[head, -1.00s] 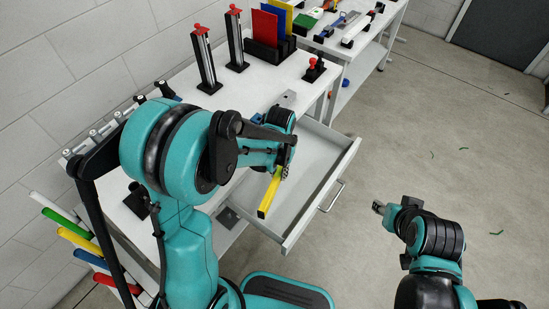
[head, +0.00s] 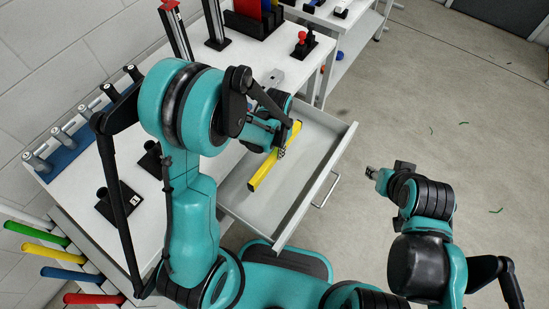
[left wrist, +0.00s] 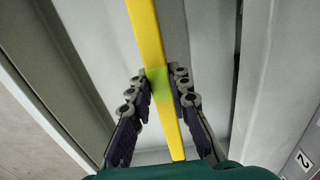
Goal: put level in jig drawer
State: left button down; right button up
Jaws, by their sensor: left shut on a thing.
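The yellow level (head: 264,171) is a long bar, over the open drawer in the head view. My left gripper (head: 283,151) is shut on it near its far end. In the left wrist view the level (left wrist: 146,35) runs between the two fingers (left wrist: 160,88), with its green vial between the fingertips. The jig drawer (head: 300,205) is pulled out of the white workbench and looks empty. I cannot tell whether the level touches the drawer floor. My right gripper (head: 372,173) is to the right of the drawer, away from it; its finger opening is too small to tell.
The workbench (head: 130,150) carries black clamp stands, a blue rack (head: 75,150) and a black holder (head: 252,25) with coloured plates. Coloured rods (head: 40,255) stick out at the lower left. A second table stands behind. The floor at right is mostly clear.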

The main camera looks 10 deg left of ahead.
aim_at(275, 157)
pick_arm(q)
jog(key=shift+a+f, duration=0.15)
jog(key=shift+a, duration=0.15)
jog(key=shift+f, duration=0.25)
jog(key=shift+f+b, duration=0.95)
jog(key=shift+f, duration=0.8)
jog(key=shift+f, duration=0.1)
jog(key=c, duration=1.4)
grip_release()
